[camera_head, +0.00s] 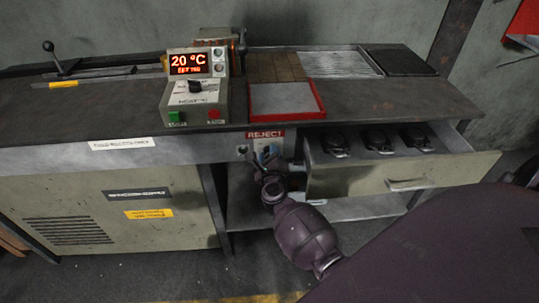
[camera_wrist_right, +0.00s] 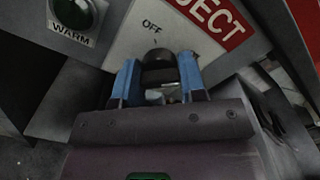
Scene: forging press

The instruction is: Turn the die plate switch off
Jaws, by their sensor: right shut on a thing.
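The die plate switch is a black rotary knob (camera_wrist_right: 158,70) on a white panel (camera_wrist_right: 125,42). The word OFF is printed above the knob in the wrist view. My right gripper (camera_wrist_right: 158,64) has its blue fingers on both sides of the knob and is shut on it. In the head view my right gripper (camera_head: 267,161) reaches the panel below the red REJECT label and hides most of the knob there. Which way the knob points is hard to tell. A green WARM lamp (camera_wrist_right: 73,14) sits left of the panel. My left gripper is not in view.
An open drawer (camera_head: 403,178) with several dark objects stands close right of my right gripper. A control box (camera_head: 195,92) showing 20 °C and a red-rimmed tray (camera_head: 286,100) stand on the bench. A cabinet (camera_head: 110,208) fills the lower left.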

